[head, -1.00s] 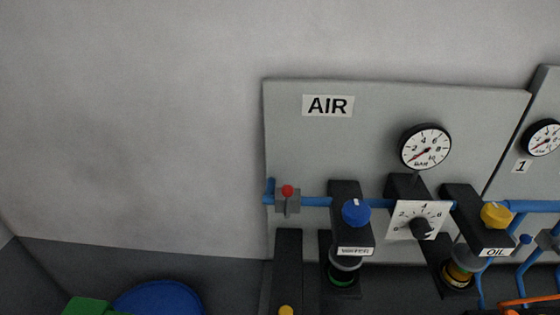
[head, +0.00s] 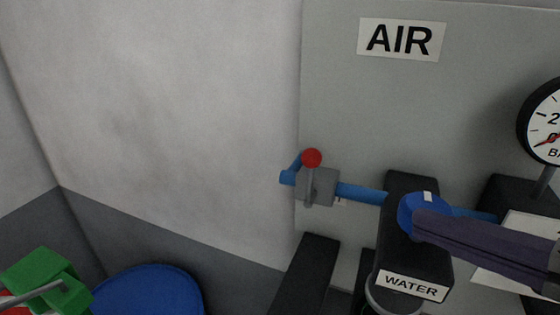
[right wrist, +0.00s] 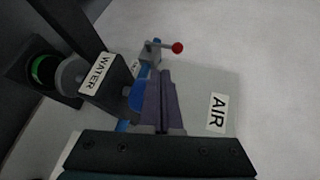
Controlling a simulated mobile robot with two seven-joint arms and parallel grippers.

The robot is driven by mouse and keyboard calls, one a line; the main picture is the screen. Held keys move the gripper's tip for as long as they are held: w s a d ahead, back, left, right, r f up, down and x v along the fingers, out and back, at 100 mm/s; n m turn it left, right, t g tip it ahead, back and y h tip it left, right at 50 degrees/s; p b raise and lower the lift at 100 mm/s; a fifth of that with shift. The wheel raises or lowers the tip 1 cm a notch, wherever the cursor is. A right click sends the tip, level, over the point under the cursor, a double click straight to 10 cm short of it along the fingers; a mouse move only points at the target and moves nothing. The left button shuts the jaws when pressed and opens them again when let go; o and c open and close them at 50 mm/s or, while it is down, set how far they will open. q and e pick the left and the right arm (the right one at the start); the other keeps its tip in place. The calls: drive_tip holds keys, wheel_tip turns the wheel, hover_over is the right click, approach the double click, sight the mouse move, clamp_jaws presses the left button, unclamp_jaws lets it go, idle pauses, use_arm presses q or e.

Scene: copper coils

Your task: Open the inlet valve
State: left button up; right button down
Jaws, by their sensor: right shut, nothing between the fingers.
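The inlet valve (head: 320,188) is a grey block on the blue air pipe, with a lever ending in a red ball (head: 311,158). In the head view the lever stands up across the pipe, with the ball at its top. The valve also shows in the right wrist view (right wrist: 152,46), with the red ball (right wrist: 177,48) to its right. My right gripper (head: 416,222) is shut and empty, its purple fingers pointing left. It lies in front of the blue knob above the WATER label, right of the valve and apart from it. My left gripper is not in view.
The blue knob (head: 407,208) and black WATER unit (head: 392,254) stand close to my right fingers. The AIR board (head: 480,100) is behind, with a gauge (head: 545,125) at right. A blue round object (head: 150,290) and a green block (head: 40,268) are lower left.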

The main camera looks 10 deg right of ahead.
sight(312, 178)
drive_tip(key=p+x, duration=0.1)
drive_tip(key=x, duration=0.8)
drive_tip(key=r+p+x, duration=0.1)
drive_tip(key=x, duration=0.4)
drive_tip(key=shift+a+p, duration=0.15)
drive_tip(key=shift+p, duration=0.2)
